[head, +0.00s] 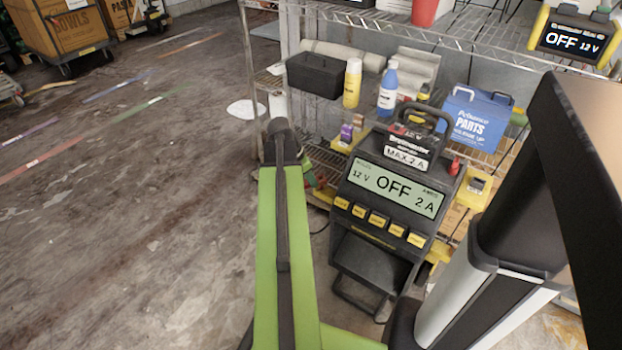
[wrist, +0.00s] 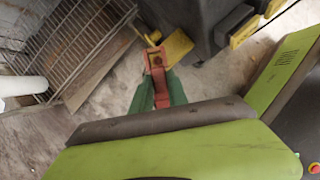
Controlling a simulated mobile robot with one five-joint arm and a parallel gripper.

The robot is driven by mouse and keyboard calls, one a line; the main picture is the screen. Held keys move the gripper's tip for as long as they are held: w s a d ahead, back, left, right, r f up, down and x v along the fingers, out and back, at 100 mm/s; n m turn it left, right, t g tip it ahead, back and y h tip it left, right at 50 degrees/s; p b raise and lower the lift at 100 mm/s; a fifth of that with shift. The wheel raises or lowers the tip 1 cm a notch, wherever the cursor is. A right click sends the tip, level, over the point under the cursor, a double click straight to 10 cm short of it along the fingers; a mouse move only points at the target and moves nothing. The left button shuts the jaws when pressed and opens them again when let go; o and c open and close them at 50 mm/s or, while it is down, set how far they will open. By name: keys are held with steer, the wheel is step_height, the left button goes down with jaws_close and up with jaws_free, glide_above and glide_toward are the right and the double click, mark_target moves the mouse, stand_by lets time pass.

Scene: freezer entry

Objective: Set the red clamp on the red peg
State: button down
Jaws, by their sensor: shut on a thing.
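The red clamp (wrist: 156,72) is between the green fingers of my gripper (wrist: 160,92) in the wrist view. My gripper is shut on it, and its far end points away from the fingers, beside a yellow plate (wrist: 179,46). I cannot tell whether clamp and plate touch. In the head view my arm hides most of the gripper; a bit of green and red shows left of the charger (head: 392,185). A small red piece (head: 455,166) stands at the charger's upper right side. I cannot tell whether it is the red peg; no peg is clear in the wrist view.
The charger's screen reads OFF, 12 V, 2 A. Open floor lies to the left.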

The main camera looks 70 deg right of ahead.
steer(key=shift+f+b, duration=1.4)
stand_by(0.6)
steer(key=c, duration=1.2)
jaws_free()
steer(key=p+v, duration=1.6)
steer(key=v, duration=0.1)
steer(key=shift+r, duration=0.25)
